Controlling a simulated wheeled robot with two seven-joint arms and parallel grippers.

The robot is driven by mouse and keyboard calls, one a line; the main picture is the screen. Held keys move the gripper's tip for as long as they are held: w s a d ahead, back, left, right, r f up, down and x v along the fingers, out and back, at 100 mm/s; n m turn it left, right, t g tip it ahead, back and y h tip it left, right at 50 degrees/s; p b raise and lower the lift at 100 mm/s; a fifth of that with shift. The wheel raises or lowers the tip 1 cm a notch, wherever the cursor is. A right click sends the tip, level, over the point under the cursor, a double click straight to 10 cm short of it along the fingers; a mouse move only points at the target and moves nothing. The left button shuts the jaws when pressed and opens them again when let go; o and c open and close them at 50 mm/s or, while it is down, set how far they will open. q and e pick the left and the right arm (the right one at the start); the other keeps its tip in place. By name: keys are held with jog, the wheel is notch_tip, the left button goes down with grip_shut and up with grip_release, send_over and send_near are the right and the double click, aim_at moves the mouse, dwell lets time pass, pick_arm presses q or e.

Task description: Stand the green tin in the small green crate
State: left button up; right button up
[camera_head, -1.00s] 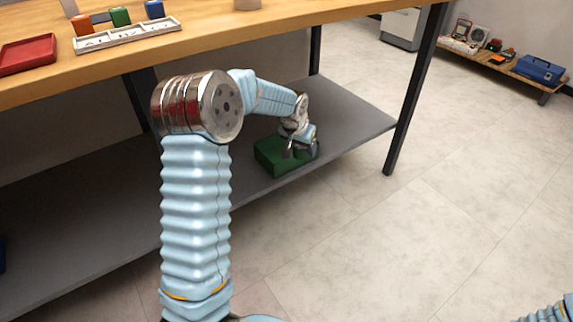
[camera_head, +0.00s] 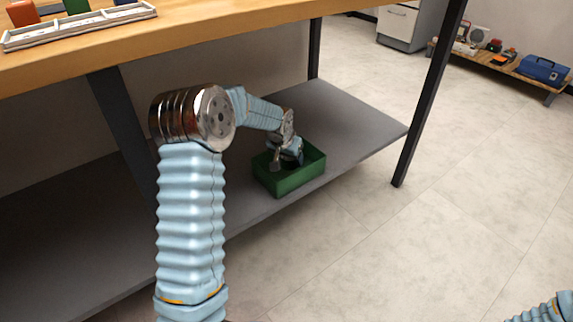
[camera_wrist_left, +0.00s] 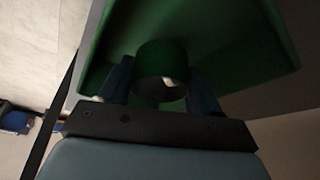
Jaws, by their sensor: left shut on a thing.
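The small green crate (camera_head: 296,181) sits on the grey lower shelf under the workbench in the head view. It also fills the upper part of the left wrist view (camera_wrist_left: 235,28). My left gripper (camera_head: 277,161) reaches down over the crate's opening in the head view. In the left wrist view my left gripper (camera_wrist_left: 160,92) has its two fingers on either side of the dark green tin (camera_wrist_left: 160,58), shut on it. The tin is within the crate's outline there; whether its base touches the crate floor cannot be told. The tin is hidden in the head view. My right gripper is out of view.
The grey shelf (camera_head: 345,115) is bare around the crate. The wooden bench top (camera_head: 215,42) and its dark legs (camera_head: 430,100) frame the space. A white tray (camera_head: 80,27) and coloured blocks are on top. A low rack with a blue box (camera_head: 543,69) stands far right.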

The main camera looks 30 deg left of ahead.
aim_at(289, 166)
pick_arm(q)
notch_tip(289, 166, down, 3)
jog(key=shift+w+a+r+b, duration=0.1)
jog(key=shift+w+b, duration=0.05)
jog(key=shift+b, duration=0.45)
jog(key=shift+f, duration=0.25)
jog(key=shift+f, duration=0.1)
jog(key=o, duration=1.2)
